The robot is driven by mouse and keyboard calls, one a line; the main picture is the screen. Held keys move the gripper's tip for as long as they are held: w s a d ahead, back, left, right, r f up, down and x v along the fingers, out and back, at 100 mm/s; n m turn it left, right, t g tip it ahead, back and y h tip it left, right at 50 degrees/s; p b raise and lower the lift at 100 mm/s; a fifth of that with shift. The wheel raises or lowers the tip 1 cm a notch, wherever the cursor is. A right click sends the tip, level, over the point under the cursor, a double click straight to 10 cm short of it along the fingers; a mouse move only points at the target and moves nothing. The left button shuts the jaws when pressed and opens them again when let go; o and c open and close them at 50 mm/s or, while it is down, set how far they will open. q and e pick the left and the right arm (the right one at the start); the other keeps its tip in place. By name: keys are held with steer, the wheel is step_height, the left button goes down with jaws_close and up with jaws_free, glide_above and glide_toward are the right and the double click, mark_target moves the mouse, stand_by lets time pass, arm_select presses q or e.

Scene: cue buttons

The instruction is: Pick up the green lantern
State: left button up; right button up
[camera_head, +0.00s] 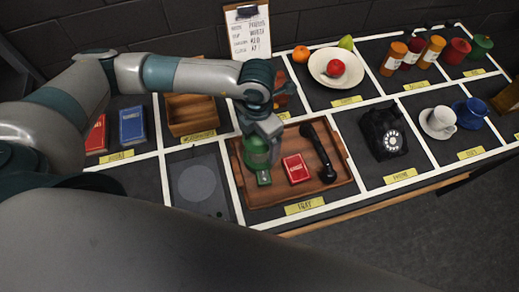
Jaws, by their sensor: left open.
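The green lantern (256,155) appears as a rounded green body on the wooden tray (262,197), near its left side. My left gripper (262,135) points down right at the top of the lantern. Its jaws are open, with the fingers at or around the lantern's upper part; whether they touch it I cannot tell. The gripper and wrist hide the lantern's top. My right gripper is not in view.
A black telephone (384,132) stands right of the tray. The grey disc's compartment (199,184) is left.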

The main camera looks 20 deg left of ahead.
arm_select(q)
steer(key=c, duration=2)
steer(key=shift+r, duration=0.2)
steer(key=shift+w+r+b, duration=0.1)
steer(key=shift+r+b, duration=0.5)
step_height(320, 180, up, 2)
steer(key=shift+r+b, duration=0.2)
steer(key=shift+b, duration=0.6)
steer(key=w+d+r+b, duration=0.5)
steer(key=w+d+r, duration=0.2)
steer(key=w, duration=0.2)
steer(key=shift+d, duration=0.15)
